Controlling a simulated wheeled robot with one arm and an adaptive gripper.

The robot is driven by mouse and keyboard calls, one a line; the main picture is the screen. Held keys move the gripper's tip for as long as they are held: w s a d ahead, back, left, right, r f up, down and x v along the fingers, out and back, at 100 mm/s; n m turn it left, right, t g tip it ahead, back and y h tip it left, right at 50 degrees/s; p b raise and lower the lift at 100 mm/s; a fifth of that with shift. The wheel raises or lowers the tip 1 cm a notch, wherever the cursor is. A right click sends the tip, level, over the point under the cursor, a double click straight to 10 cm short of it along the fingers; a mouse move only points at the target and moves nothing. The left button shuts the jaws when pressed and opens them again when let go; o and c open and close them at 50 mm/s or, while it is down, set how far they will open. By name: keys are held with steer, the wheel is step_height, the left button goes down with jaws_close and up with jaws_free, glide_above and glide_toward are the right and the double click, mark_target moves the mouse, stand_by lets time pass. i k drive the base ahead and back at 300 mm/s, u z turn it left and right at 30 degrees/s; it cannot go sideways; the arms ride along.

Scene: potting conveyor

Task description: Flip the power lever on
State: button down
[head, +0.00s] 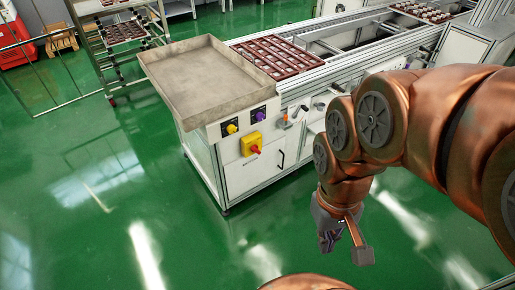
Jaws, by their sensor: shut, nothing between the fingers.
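A yellow switch box (250,143) is mounted on the white end panel of the conveyor machine, left of centre in the head view. A small red lever (256,149) sits on its lower right part. It is too small to tell which position it is in. My gripper (345,248) hangs to the right of the switch box and lower in the picture, over the green floor, pointing down. It is shut and empty, and it touches nothing.
A yellow knob (231,129) and a purple knob (260,116) sit above the switch box. A grey metal tray (205,82) juts out over the panel. A door handle (281,158) is below right. The floor (150,215) in front is clear.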

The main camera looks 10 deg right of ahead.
mark_target(254, 148)
steer(key=u, duration=0.75)
steer(key=i, duration=0.9)
steer(key=z, duration=0.45)
